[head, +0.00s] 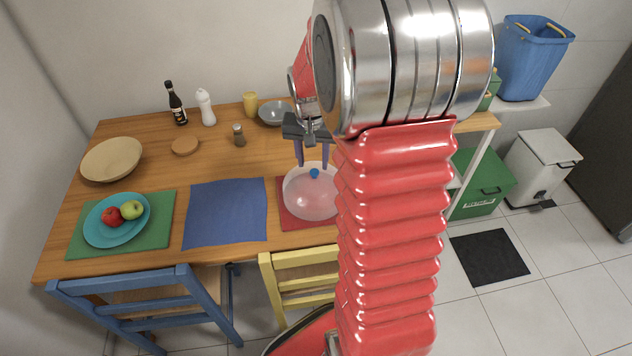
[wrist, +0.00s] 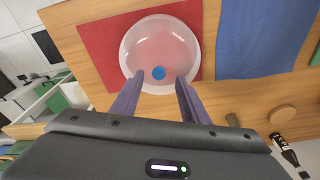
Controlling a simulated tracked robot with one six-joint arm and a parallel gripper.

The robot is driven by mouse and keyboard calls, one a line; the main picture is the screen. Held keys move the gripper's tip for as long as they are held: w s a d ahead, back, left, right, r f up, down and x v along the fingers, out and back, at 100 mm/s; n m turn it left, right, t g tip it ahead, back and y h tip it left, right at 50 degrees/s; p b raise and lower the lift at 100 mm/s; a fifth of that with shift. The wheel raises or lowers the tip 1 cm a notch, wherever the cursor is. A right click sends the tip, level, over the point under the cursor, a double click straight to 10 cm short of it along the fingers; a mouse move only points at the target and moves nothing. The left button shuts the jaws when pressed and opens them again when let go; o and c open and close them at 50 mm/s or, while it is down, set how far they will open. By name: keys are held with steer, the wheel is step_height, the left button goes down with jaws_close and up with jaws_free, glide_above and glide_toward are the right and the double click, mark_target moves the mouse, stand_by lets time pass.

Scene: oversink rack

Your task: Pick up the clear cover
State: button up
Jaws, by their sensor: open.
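The clear cover (head: 311,196) is a see-through dome with a blue knob (head: 314,173) on top. It sits on the red placemat (head: 290,219) at the right part of the wooden table. In the wrist view the cover (wrist: 160,45) lies ahead of the fingers, with its blue knob (wrist: 158,73) just beyond and between the two fingertips. My gripper (head: 313,164) is open and empty, pointing down above the cover, with its purple fingers on either side of the knob in the picture. Whether the fingers touch the cover cannot be told. My arm hides the right side of the placemat.
A blue placemat (head: 226,212) lies bare to the left. Beyond it, a teal plate (head: 117,232) with apples rests on a green placemat (head: 164,223). A grey bowl (head: 275,113), yellow cup (head: 250,104) and small jar (head: 239,135) stand behind. Chairs line the front edge.

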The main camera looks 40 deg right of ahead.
mark_target(315, 172)
steer(key=shift+w+d+f, duration=0.1)
steer(key=shift+d+f, duration=0.05)
steer(key=shift+f, duration=0.7)
steer(key=shift+w+d+f, duration=0.15)
steer(key=shift+d+f, duration=0.05)
steer(key=shift+f, duration=0.65)
steer(key=shift+w+d+f, duration=0.1)
steer(key=shift+d+f, duration=0.05)
steer(key=shift+f, duration=0.7)
steer(key=shift+c, duration=0.5)
jaws_close()
